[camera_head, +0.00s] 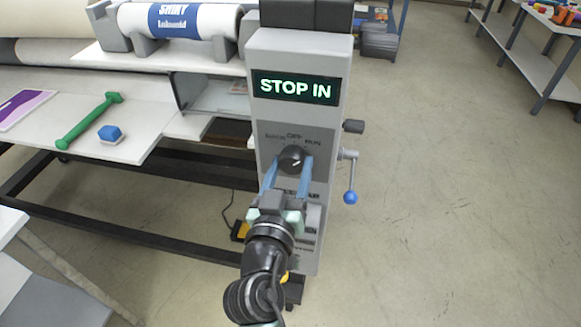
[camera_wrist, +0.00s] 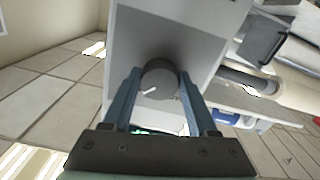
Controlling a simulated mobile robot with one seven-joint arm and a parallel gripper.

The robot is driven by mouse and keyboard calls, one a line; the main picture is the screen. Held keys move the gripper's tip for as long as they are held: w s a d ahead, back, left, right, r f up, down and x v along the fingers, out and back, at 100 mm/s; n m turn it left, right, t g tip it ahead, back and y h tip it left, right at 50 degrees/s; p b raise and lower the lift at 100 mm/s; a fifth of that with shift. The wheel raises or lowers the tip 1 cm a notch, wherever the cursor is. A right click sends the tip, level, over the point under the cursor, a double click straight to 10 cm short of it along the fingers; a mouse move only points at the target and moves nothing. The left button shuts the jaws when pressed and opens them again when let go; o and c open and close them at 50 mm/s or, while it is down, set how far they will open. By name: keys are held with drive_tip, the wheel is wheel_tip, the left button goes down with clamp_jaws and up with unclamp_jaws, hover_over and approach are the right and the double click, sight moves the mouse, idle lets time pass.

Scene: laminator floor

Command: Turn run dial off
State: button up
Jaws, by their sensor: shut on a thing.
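The run dial (camera_head: 291,158) is a dark round knob on the front of the grey control column (camera_head: 262,115). Labels around its top seem to read BACK, OFF and RUN from left to right; which one it points to is hard to tell. My gripper (camera_head: 289,164) reaches up from below, its two blue fingers on either side of the knob and shut on it. In the wrist view, the dial (camera_wrist: 159,80) sits between the fingertips of my gripper (camera_wrist: 158,88), with a white pointer mark on its face.
A lit display (camera_head: 296,88) above the dial reads STOP IN. A crank with a blue knob (camera_head: 350,197) sticks out right of the column. At left, a bench (camera_head: 135,148) holds a green tool (camera_head: 90,120) and a blue block (camera_head: 110,134). Floor at right is clear.

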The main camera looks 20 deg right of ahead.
drive_tip(key=c, duration=0.4)
drive_tip(key=n, duration=0.4)
drive_tip(key=shift+n, duration=0.3)
drive_tip(key=n+p, duration=0.1)
drive_tip(key=n, duration=0.3)
drive_tip(key=shift+d, duration=0.1)
idle(0.3)
drive_tip(key=o, duration=1.4)
